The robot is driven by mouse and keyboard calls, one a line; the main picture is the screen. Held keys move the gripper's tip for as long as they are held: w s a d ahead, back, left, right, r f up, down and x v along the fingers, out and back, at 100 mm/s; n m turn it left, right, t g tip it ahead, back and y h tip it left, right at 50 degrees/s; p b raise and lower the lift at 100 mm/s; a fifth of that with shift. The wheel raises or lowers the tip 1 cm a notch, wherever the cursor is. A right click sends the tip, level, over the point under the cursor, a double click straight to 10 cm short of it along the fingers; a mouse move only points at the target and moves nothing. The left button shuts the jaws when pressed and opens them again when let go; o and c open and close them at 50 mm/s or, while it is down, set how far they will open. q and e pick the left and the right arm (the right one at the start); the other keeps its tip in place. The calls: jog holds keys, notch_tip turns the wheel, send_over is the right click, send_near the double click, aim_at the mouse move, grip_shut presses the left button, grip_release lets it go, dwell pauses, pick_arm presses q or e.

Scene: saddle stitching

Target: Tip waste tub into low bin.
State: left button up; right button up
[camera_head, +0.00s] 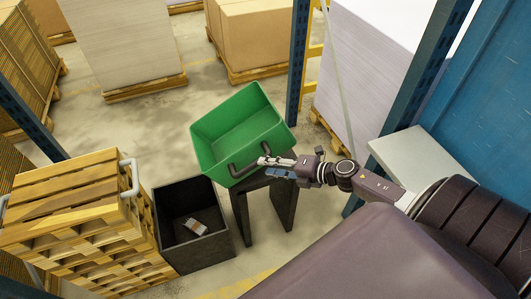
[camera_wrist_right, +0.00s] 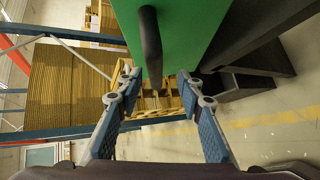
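The green waste tub (camera_head: 240,128) sits at a slant in the head view, its open top facing up and its inside looking empty. It is above a dark stand (camera_head: 284,203); how it rests there is partly hidden. Its dark handle (camera_head: 243,166) is on the near side. My right gripper (camera_head: 268,162) is at this handle. In the right wrist view its fingers (camera_wrist_right: 157,80) are spread, with the dark handle (camera_wrist_right: 150,42) between them and a gap on both sides. The low dark bin (camera_head: 172,198) stands on the floor left of the stand. My left gripper is not in view.
A small pale item (camera_head: 195,227) lies in the low bin. Stacked wooden pallets (camera_head: 75,225) with grey tubular handles stand just left of the bin. Blue rack posts (camera_head: 298,60) and a paper stack (camera_head: 355,75) rise behind. The floor behind the tub is open.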

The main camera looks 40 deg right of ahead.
jog(key=shift+p+v, duration=0.5)
jog(key=shift+v, duration=1)
jog(key=shift+r, duration=0.1)
